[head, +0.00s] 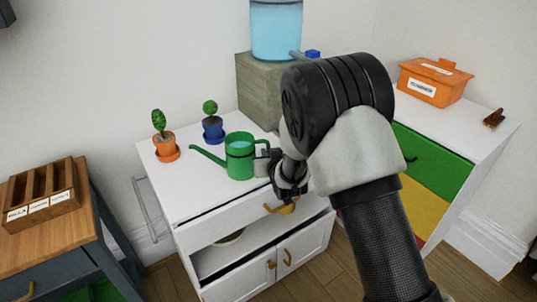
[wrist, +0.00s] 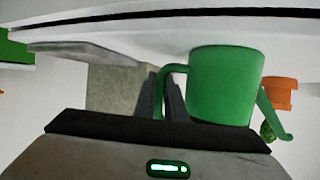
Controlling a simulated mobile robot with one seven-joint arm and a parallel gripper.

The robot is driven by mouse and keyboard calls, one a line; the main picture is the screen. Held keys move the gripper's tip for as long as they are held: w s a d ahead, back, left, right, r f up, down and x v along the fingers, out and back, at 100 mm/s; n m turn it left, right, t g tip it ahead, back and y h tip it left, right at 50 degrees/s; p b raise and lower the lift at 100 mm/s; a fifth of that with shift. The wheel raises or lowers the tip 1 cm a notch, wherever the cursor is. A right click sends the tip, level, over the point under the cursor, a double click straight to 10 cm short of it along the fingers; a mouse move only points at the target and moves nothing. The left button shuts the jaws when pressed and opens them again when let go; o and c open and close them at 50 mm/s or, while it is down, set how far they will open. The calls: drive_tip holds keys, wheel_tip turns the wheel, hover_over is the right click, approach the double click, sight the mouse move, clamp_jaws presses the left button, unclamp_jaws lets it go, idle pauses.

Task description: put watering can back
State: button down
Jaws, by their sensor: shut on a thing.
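The green watering can (head: 240,158) is upright at the white cabinet top (head: 192,190), with its spout pointing left. My gripper (head: 268,160) reaches in from the right and is shut on the can's handle. In the wrist view, which looks upside down, the green can (wrist: 226,85) has its handle between my fingers (wrist: 169,98). Its base is at the white surface (wrist: 130,32); I cannot tell whether it rests there or hangs just above. My arm hides part of the cabinet's right side.
A potted plant in orange (head: 165,150) and one in blue (head: 213,130) stand behind the can. A grey block (head: 258,90) bears a blue water tank (head: 276,30). An orange box (head: 433,82) sits on the right cabinet. A wooden rack (head: 42,195) is left. The cabinet's front left top is clear.

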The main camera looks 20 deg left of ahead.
drive_tip(key=c, duration=1.8)
unclamp_jaws()
